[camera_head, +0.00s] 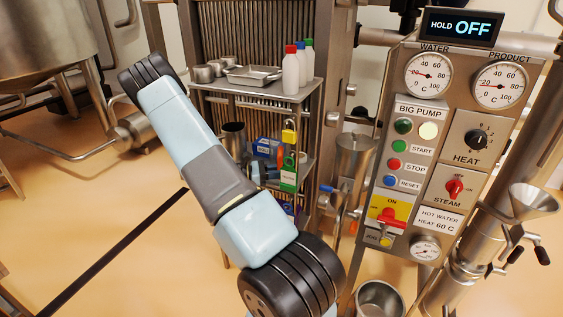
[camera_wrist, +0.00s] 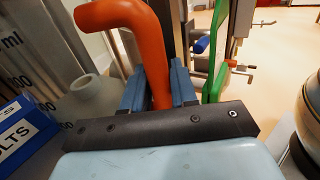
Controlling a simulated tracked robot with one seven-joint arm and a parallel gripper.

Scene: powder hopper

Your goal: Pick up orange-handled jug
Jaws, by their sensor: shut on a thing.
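The orange handle (camera_wrist: 150,45) of the jug is in the upper middle of the wrist view. It bends at the top and runs down between my fingers. My gripper (camera_wrist: 158,88) is shut on this handle, one blue-grey finger on each side. A grey surface with ml markings (camera_wrist: 28,65) is at the left; I cannot tell for sure whether it is the jug's body. In the head view I cannot make out the orange handle or my gripper; my arm covers part of the shelves.
A green handle (camera_wrist: 216,65) stands close right of my fingers. A blue labelled box (camera_wrist: 25,132) is at the lower left. In the head view, white bottles (camera_head: 291,72) and a metal tray (camera_head: 253,77) stand on the upper shelf. The control panel (camera_head: 440,130) is at the right.

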